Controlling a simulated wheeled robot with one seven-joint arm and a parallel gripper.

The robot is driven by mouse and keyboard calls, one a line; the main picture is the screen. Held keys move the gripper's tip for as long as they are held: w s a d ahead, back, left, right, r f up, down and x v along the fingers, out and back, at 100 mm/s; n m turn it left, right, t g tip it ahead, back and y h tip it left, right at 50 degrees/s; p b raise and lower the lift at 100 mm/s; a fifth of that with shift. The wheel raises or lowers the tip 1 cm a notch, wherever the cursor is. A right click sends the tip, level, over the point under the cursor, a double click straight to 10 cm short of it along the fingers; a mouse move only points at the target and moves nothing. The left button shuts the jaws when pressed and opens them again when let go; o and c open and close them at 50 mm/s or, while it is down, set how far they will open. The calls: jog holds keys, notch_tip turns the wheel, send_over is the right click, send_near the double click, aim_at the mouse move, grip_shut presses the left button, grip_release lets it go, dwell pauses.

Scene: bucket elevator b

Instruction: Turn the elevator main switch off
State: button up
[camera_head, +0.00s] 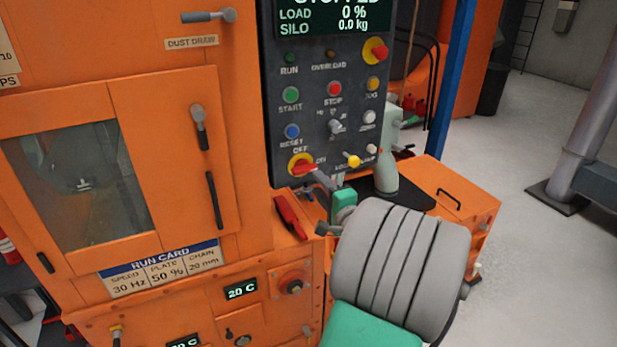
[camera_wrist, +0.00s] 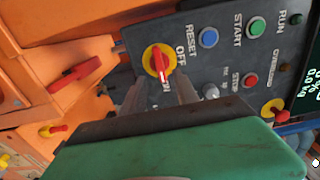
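The main switch is a red handle on a round yellow plate at the lower left corner of the dark control panel, in the head view (camera_head: 301,164) and in the wrist view (camera_wrist: 158,61). Its labels read OFF and ON, and the red handle points toward the ON side. My gripper (camera_wrist: 160,90) is in front of the switch, its two grey fingers apart with the handle's lower end between them in the picture. I cannot tell whether they touch it. In the head view, my gripper (camera_head: 322,180) hides part of the panel's lower edge.
The control panel (camera_head: 337,110) also carries green START, red STOP and blue RESET buttons, a yellow-based red knob (camera_head: 375,50) and small levers close to the switch. A red handle (camera_head: 290,216) juts from the orange cabinet below.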

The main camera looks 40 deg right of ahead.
aim_at(306, 172)
jog(key=p+x, duration=0.1)
jog(key=x, duration=0.5)
jog(key=shift+w, duration=0.4)
jog(key=shift+c, duration=0.2)
grip_shut()
